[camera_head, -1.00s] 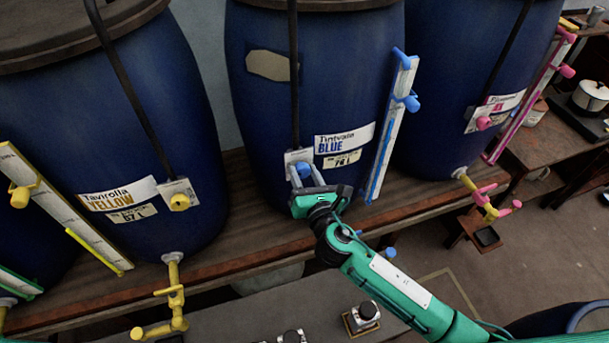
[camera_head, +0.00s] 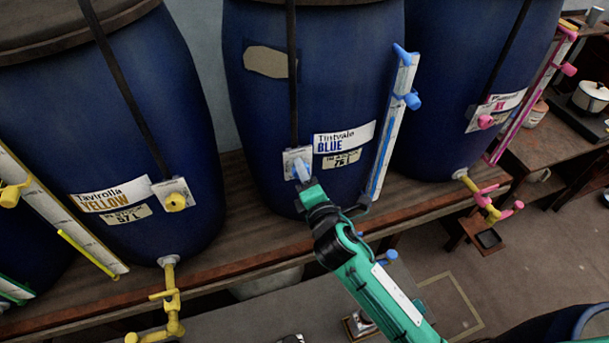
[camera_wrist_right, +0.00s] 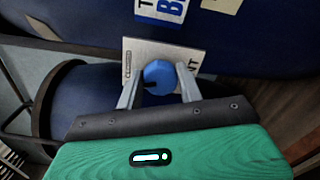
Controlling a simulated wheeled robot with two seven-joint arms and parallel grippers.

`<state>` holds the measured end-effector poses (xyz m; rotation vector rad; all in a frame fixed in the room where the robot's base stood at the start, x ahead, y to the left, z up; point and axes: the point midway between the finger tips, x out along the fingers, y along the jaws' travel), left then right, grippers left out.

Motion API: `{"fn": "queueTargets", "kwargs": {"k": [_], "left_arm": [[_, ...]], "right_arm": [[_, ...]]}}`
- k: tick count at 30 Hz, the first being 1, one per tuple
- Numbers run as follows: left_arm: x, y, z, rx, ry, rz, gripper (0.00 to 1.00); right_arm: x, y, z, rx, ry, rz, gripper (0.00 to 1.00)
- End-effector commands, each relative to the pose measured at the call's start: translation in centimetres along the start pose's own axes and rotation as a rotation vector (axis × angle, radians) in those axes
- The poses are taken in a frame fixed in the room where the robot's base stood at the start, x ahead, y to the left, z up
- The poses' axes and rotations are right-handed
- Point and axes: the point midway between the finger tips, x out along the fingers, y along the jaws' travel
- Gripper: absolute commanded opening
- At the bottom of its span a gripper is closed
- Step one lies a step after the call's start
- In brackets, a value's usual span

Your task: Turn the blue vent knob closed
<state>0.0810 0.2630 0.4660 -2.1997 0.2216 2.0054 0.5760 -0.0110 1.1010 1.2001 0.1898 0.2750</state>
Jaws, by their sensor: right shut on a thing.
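The blue vent knob (camera_wrist_right: 158,78) sits on a small pale plate (camera_wrist_right: 190,57) on the front of the Tintvale BLUE vat (camera_head: 255,120). My right gripper (camera_wrist_right: 159,70) is shut on the knob, with one finger on each side of it. In the head view the right gripper (camera_head: 303,173) reaches up to the plate from below, seen nearly edge-on, and the knob is mostly hidden by the fingers. A dark mark shows at the knob's lower left in the wrist view. My left gripper is not in view.
A blue-edged level gauge (camera_head: 388,140) stands right of the knob. The yellow vat (camera_head: 120,110) is to the left and a pink-marked vat (camera_head: 450,80) to the right. All stand on a wooden shelf (camera_head: 240,225).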

Motion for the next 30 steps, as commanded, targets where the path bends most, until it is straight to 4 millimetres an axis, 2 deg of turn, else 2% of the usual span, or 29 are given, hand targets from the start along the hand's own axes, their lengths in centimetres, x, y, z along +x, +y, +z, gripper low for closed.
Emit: {"fn": "queueTargets", "kwargs": {"k": [13, 30], "left_arm": [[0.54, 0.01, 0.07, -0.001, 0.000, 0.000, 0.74], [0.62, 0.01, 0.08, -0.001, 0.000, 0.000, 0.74]], "right_arm": [[0.00, -0.20, -0.03, 0.299, -0.001, -0.001, 0.14], [0.01, -0.18, -0.02, 0.377, 0.000, -0.001, 0.14]]}}
